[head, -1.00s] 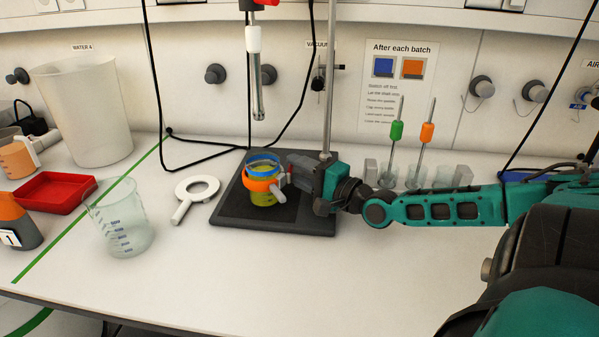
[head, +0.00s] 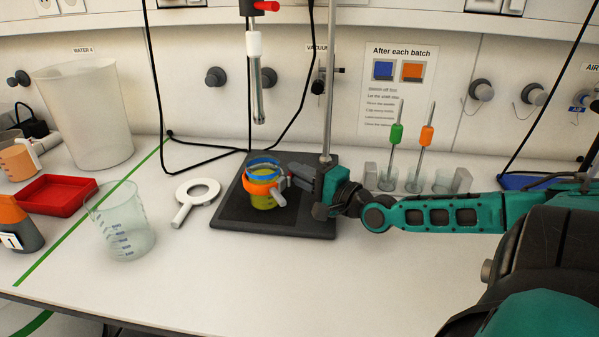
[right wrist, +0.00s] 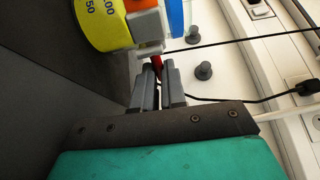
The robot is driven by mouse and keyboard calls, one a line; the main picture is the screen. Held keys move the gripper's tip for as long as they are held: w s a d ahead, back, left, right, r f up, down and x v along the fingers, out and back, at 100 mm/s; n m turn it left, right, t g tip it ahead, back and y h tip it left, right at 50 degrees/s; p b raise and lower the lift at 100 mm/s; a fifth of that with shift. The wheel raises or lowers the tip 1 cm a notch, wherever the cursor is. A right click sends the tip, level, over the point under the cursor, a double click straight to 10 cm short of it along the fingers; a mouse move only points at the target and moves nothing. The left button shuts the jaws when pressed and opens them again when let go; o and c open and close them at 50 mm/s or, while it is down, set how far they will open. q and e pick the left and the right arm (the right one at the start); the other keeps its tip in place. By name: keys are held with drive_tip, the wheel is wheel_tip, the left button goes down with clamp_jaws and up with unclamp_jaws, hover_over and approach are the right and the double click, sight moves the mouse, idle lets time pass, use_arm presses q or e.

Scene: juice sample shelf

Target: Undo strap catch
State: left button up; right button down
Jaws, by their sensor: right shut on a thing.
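A beaker of yellow-green liquid (head: 263,202) stands on the dark base plate (head: 230,217), with a blue ring (head: 264,162) at its top. An orange strap (head: 258,187) goes around it, with a pale catch (head: 281,184) on its right side. The yellow beaker side (right wrist: 103,25) and the strap (right wrist: 146,26) also show in the right wrist view. My right gripper (head: 292,169) comes from the right, at the catch. In the right wrist view its fingers (right wrist: 158,75) are close together on a red piece of the catch (right wrist: 157,64), mostly hidden. My left gripper is not in view.
A stirrer shaft (head: 257,95) hangs above the beaker, and a metal post (head: 329,90) stands behind my gripper. Two stirring rods (head: 397,135) stand at the right. The front bench is clear.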

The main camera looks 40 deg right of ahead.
drive_tip(key=h+p, duration=0.1)
drive_tip(key=m+p, duration=0.1)
drive_tip(key=shift+s+r+h+p, duration=0.2)
drive_tip(key=shift+r+h+p, duration=0.1)
drive_tip(key=shift+h, duration=0.1)
drive_tip(key=shift+s+f+m+h+p, duration=0.1)
drive_tip(key=shift+f+m+h+p, duration=0.1)
drive_tip(key=shift+m+h+p, duration=0.45)
drive_tip(key=m+h, duration=0.1)
drive_tip(key=h, duration=0.1)
drive_tip(key=m+h, duration=0.1)
drive_tip(key=h, duration=0.1)
drive_tip(key=shift+s+a+f+m+g, duration=0.15)
drive_tip(key=shift+s+m+g, duration=0.15)
drive_tip(key=shift+s+m, duration=0.05)
drive_tip(key=shift+s+a+m+g+h, duration=0.15)
drive_tip(key=shift+m+g+h, duration=0.4)
drive_tip(key=shift+h, duration=0.45)
drive_tip(key=shift+s+m+g+h, duration=0.2)
drive_tip(key=shift+m+g+h, duration=0.2)
drive_tip(key=shift+m+h, duration=0.4)
drive_tip(key=shift+s+a+m+g+h, duration=0.15)
drive_tip(key=shift+m+g+h, duration=0.3)
drive_tip(key=shift+h, duration=0.7)
drive_tip(key=c, duration=1.2)
unclamp_jaws()
drive_tip(key=shift+s, duration=0.1)
